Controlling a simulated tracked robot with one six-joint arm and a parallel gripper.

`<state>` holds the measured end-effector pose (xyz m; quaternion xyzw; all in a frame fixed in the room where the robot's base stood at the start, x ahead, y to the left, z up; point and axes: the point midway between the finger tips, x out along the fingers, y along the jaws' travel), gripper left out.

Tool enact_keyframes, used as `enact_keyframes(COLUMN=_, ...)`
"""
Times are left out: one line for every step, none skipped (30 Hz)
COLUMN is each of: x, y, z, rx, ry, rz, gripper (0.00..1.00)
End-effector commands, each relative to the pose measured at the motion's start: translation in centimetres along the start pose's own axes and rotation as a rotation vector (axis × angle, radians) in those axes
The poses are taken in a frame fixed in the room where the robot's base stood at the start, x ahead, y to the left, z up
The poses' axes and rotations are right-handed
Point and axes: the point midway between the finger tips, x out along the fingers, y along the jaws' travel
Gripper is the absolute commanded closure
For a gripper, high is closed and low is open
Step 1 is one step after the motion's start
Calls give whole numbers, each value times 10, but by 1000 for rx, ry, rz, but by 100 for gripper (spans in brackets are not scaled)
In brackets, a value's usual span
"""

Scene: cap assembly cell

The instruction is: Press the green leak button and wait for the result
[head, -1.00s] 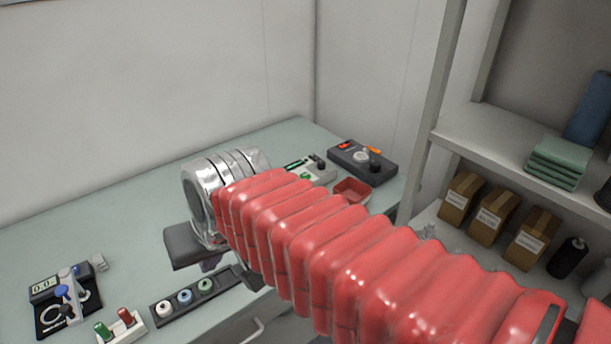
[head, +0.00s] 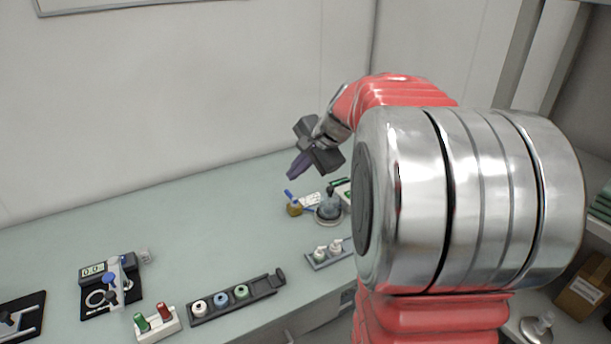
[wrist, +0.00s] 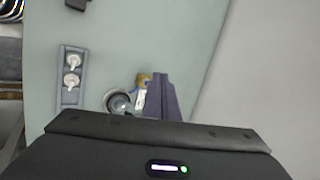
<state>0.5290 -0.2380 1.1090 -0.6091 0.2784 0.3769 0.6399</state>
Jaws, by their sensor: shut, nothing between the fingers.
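My gripper (head: 292,172) hangs in the air above the back of the bench in the head view, with its purple fingers together and nothing between them. In the wrist view the shut fingers (wrist: 163,78) point over the bench beside a round grey fixture (wrist: 117,101). That fixture also shows in the head view (head: 328,208). A pale device with green markings (head: 343,188) shows only partly behind my arm, just right of the fixture. I cannot make out the green leak button or any result in either current view.
A small rack with two white-topped pieces (head: 318,260) stands in front of the fixture. A brass-coloured piece with a blue handle (head: 294,208) is beside it. A dark tray with several caps (head: 195,313) lies near the front edge.

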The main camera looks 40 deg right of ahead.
Motion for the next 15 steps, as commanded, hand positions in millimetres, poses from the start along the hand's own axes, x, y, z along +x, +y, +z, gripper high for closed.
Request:
enact_keyframes(x=5, y=0, z=-23, rx=67, ry=3, rz=-12, gripper=100)
enact_keyframes(x=6, y=-2, z=-34, rx=106, ry=3, rz=-22, gripper=100)
enact_keyframes(x=8, y=-2, z=-50, rx=157, ry=5, rz=-35, gripper=100)
enact_keyframes(x=11, y=-2, z=-62, rx=195, ry=4, rz=-45, gripper=100)
enact_keyframes(x=12, y=-2, z=-74, rx=233, ry=6, rz=-55, gripper=100)
enact_keyframes(x=14, y=-2, z=-90, rx=284, ry=6, rz=-69, gripper=100)
enact_keyframes(x=15, y=-1, z=-102, rx=322, ry=7, rz=-80, gripper=100)
enact_keyframes(x=17, y=1, z=-115, rx=360, ry=7, rz=-90, gripper=100)
enact_keyframes(x=19, y=3, z=-131, rx=410, ry=8, rz=-106, gripper=100)
enact_keyframes(x=19, y=4, z=-144, rx=448, ry=9, rz=-117, gripper=100)
enact_keyframes(x=21, y=7, z=-156, rx=485, ry=8, rz=-129, gripper=100)
enact_keyframes(x=22, y=10, z=-172, rx=532, ry=10, rz=-144, gripper=100)
enact_keyframes(x=22, y=12, z=-183, rx=563, ry=9, rz=-155, gripper=100)
enact_keyframes(x=23, y=15, z=-193, rx=594, ry=10, rz=-165, gripper=100)
enact_keyframes(x=24, y=18, z=-205, rx=629, ry=9, rz=-178, gripper=100)
